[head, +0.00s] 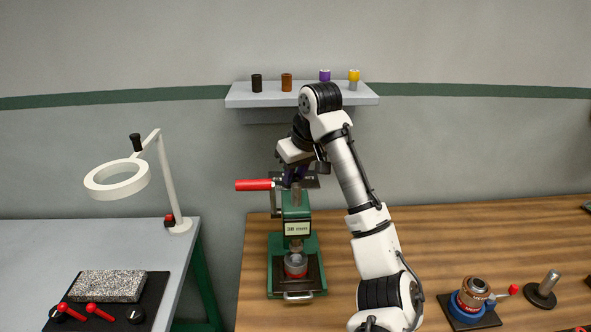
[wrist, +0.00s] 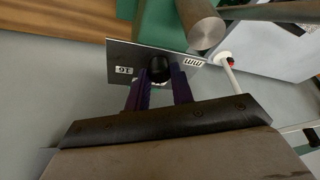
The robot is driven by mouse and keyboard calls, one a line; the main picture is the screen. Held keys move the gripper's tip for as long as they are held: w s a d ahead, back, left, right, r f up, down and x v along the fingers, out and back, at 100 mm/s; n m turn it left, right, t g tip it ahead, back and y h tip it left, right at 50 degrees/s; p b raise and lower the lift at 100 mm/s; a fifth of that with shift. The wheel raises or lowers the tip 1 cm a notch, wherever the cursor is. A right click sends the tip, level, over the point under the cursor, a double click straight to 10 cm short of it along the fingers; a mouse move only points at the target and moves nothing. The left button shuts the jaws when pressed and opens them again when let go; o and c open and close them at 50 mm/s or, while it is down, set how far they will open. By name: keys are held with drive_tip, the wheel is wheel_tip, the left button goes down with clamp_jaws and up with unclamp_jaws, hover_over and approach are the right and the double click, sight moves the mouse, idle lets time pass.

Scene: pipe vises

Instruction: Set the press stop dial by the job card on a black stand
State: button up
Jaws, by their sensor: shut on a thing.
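A green press (head: 295,212) stands on the wooden bench. A pale plate reading "38 mm" (head: 297,229) is on its front. A dark plate with small white labels (wrist: 122,60) shows at the press top in the wrist view. A black knob (wrist: 159,68), apparently the dial, stands out from it. My gripper (wrist: 160,84) has its purple fingers shut on either side of the knob. The labels are turned and hard to read. I cannot make out a card on a black stand.
The press's red lever (head: 254,185) sticks out left. A shelf (head: 300,98) with several small cylinders is above. A magnifier lamp (head: 165,180) stands on the grey table at left. A blue vise (head: 470,303) and a steel post (head: 543,288) are at right.

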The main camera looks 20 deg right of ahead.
idle(0.3)
drive_tip(key=o, duration=1)
drive_tip(key=b+v, duration=0.1)
drive_tip(key=v, duration=1.3)
drive_tip(key=shift+s+a+f+b, duration=0.1)
drive_tip(key=shift+a+b, duration=0.05)
drive_tip(key=shift+b, duration=0.2)
